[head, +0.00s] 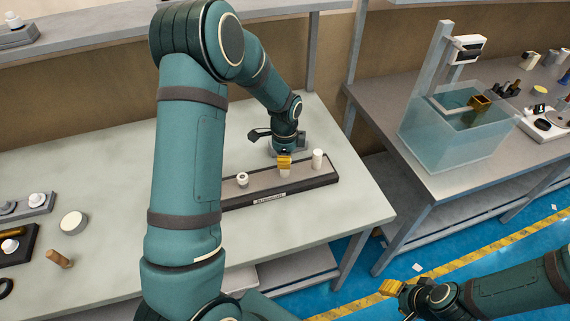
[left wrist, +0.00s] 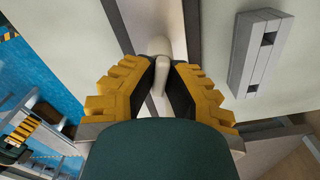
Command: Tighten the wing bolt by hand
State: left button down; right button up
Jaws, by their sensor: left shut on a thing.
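A dark strip-shaped board (head: 256,185) with a label on its front edge lies on the pale table. My left gripper (head: 284,162) reaches down over the board's middle, its yellow fingers above a small pale piece (head: 284,173) standing there. In the left wrist view my left gripper (left wrist: 166,70) is shut on a cream, rounded piece (left wrist: 162,46), apparently the wing bolt. The fingers hide part of it, so its wings and thread do not show. My right gripper (head: 392,288) is at the lower right, away from the board; its opening is unclear.
A white ring-like piece (head: 242,179) and a white cylinder (head: 317,157) stand on the board, either side of my left gripper. A water tank (head: 455,130) stands on the right bench.

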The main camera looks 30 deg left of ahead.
pick_arm(q)
jog(key=shift+f+m, duration=0.1)
jog(key=shift+m, duration=0.2)
jog(key=m, duration=0.4)
jog(key=shift+s+m+p, duration=0.1)
jog(key=shift+m+p, duration=0.2)
jog(key=shift+m+p, duration=0.55)
jog(key=shift+m, duration=0.65)
jog(key=shift+f+m+p, duration=0.1)
jog(key=shift+m+p, duration=0.25)
jog(key=shift+m, duration=0.85)
jog(key=m+p, duration=0.1)
jog(key=m, duration=0.1)
jog(key=shift+m+p, duration=0.8)
jog(key=shift+m, duration=0.5)
